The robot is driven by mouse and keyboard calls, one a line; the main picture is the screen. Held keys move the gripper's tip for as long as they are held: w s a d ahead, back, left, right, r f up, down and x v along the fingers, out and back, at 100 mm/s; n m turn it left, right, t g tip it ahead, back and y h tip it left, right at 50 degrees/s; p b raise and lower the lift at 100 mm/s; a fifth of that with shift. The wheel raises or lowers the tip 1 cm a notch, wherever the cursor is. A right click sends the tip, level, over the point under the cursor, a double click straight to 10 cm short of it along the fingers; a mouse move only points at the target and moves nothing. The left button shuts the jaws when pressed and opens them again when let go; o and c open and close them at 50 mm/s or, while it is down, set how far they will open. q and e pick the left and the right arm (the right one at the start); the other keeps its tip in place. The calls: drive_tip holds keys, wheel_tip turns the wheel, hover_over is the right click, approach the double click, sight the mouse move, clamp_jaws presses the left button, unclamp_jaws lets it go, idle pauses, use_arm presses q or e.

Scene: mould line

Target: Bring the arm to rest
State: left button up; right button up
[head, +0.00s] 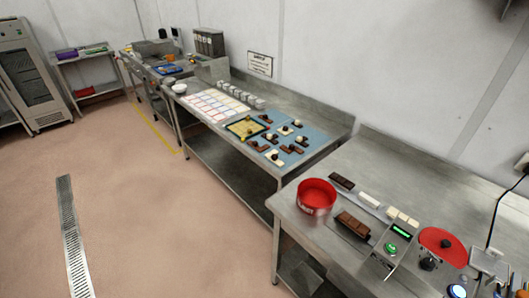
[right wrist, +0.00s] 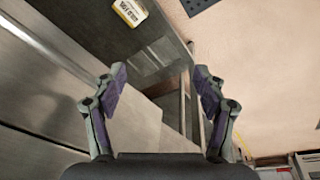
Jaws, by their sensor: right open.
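My right gripper (right wrist: 161,82) shows in the right wrist view with its two purple-grey fingers spread wide apart. It is open, and nothing is between the fingers. Beyond it are a grey metal surface at the left and the pale floor (right wrist: 225,50) at the upper right. A metal table leg or frame shows behind the gap between the fingers. Neither gripper can be made out in the head view, and my left gripper is in no view.
The near steel table (head: 345,155) carries a red round container (head: 316,196), chocolate bars (head: 353,224), a device with a green display (head: 401,231) and a red disc (head: 442,243). A middle table holds a blue mat (head: 316,146) with moulded pieces. The floor at left is clear.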

use_arm(q)
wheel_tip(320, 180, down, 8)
drive_tip(key=b, duration=0.6)
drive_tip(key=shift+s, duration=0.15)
use_arm(e)
drive_tip(key=s+f, duration=1)
drive_tip(key=f, duration=0.4)
drive_tip(key=s+d+f+g, duration=0.1)
drive_tip(key=s+f, duration=0.9)
drive_tip(key=f, duration=0.4)
drive_tip(key=shift+s+d+f, duration=0.2)
drive_tip(key=shift+s+d, duration=0.05)
